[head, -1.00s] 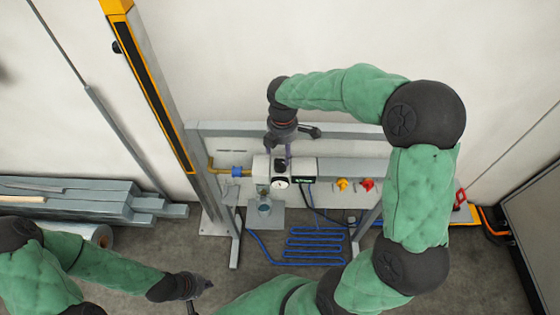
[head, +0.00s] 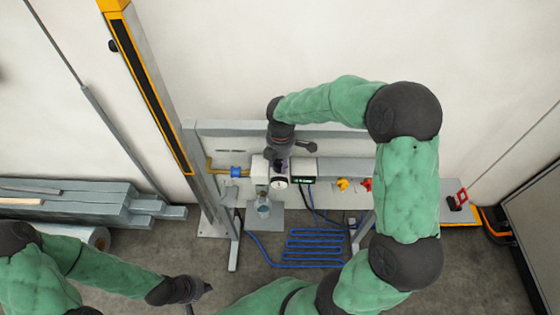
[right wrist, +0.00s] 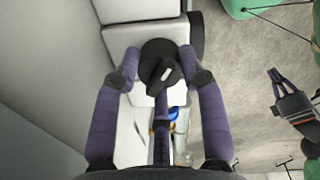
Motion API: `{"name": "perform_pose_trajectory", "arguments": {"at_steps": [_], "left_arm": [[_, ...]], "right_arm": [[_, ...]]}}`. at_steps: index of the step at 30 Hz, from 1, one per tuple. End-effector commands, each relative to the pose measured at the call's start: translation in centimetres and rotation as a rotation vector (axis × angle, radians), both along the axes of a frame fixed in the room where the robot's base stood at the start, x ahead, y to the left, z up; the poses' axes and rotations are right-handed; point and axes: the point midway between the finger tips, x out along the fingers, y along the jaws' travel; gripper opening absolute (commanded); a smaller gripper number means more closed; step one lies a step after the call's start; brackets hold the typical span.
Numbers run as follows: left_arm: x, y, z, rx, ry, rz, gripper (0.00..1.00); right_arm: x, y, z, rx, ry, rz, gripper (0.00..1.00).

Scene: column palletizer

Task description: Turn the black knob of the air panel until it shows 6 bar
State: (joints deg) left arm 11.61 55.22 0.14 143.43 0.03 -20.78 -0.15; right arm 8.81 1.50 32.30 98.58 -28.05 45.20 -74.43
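The air panel (head: 340,168) stands against the wall in the head view. Its black knob (right wrist: 160,66), with a pale mark on its raised grip, faces me in the right wrist view. My right gripper (right wrist: 160,58) is open, with its purple fingers on both sides of the knob; I cannot tell whether they touch it. In the head view my right gripper (head: 278,161) covers the knob. Below it is a round white gauge (head: 279,184); its reading is too small to tell. My left gripper (head: 203,290) hangs empty, low and away from the panel, apparently open.
A small dark display (head: 303,181) sits right of the gauge. Yellow (head: 342,184) and red (head: 366,185) fittings are farther right, a clear bowl (head: 263,208) below. Blue hose (head: 315,246) lies underneath.

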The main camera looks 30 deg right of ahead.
Motion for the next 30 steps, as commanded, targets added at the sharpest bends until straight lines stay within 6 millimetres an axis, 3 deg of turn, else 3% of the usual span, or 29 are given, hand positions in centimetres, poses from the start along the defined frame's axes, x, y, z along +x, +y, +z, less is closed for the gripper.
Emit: {"name": "perform_pose_trajectory", "arguments": {"at_steps": [14, 30], "left_arm": [[0.0, 0.01, 0.07, 0.0, 0.0, 0.0, 0.0], [-0.01, 0.0, 0.32, 0.0, 0.0, 0.0, 0.0]], "right_arm": [[-0.07, -0.07, -0.06, -0.002, 0.003, -0.054, 0.09], [-0.09, -0.03, -0.09, -0.003, 0.004, -0.488, 0.09]]}}
